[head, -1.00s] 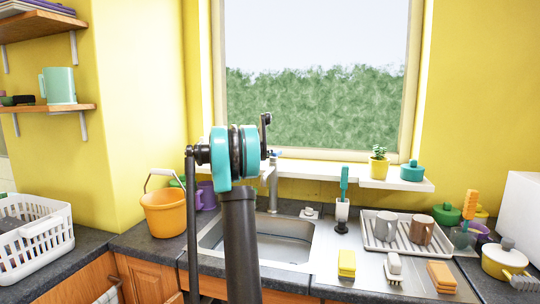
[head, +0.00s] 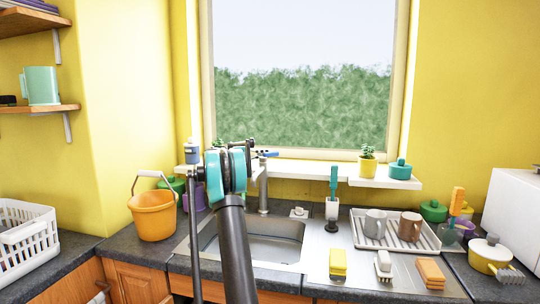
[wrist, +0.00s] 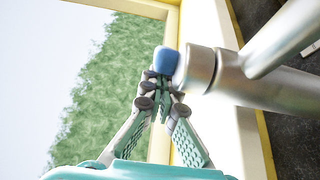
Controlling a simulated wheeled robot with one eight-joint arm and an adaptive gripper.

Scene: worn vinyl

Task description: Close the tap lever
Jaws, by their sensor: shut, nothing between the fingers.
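The metal tap (head: 263,192) stands behind the sink, partly hidden by my arm. A blue piece (head: 268,154), which looks like its lever, shows at the tap's top, just right of my gripper. In the wrist view the tap's silver body (wrist: 196,70) fills the upper right, with the blue piece (wrist: 165,60) at its left end. My gripper (wrist: 159,82) is shut and empty. Its fingertips are right beside the blue piece and overlap it in view; I cannot tell whether they touch. In the head view my gripper (head: 249,147) is mostly hidden behind the turquoise wrist joint.
The sink (head: 260,238) lies below. A white sill (head: 310,174) runs behind the tap, under the window. An orange bucket (head: 153,214) stands left of the sink. A dish brush (head: 333,185) and a rack (head: 427,240) with mugs stand to the right.

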